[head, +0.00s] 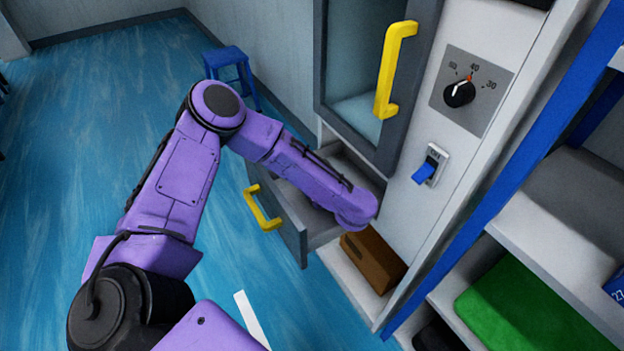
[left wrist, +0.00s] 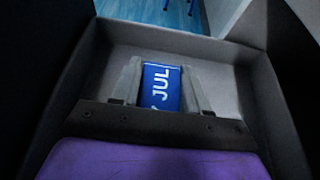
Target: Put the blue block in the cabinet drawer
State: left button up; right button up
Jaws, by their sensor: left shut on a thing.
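The cabinet drawer (head: 292,236) is pulled open in the head view, with a yellow handle (head: 262,208) on its front. My left arm reaches over it, and its wrist end is at the drawer's right rear part. My left gripper (left wrist: 161,76) is shut on the blue block (left wrist: 162,88), which has white lettering reading "JUL". In the left wrist view the block is between the fingers, with the grey drawer walls (left wrist: 155,42) around it. Whether the block touches the drawer floor cannot be told. The head view hides the block and gripper. My right gripper is not in view.
Above the drawer is a cabinet door with a yellow handle (head: 394,70). A panel with a knob (head: 459,93) and a blue switch (head: 428,167) is beside it. A brown box (head: 374,260) lies below. Shelves with a green item (head: 520,308) stand right. Open floor lies left.

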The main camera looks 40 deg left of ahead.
pick_arm(q)
jog(key=shift+f, duration=0.15)
jog(key=o, duration=1.2)
jog(key=shift+d+r, duration=0.25)
jog(key=b+v, duration=0.1)
jog(key=v, duration=1)
jog(key=shift+s+d+r, duration=0.15)
jog(key=shift+s+d, duration=0.05)
jog(key=shift+s, duration=0.05)
jog(key=shift+r, duration=0.1)
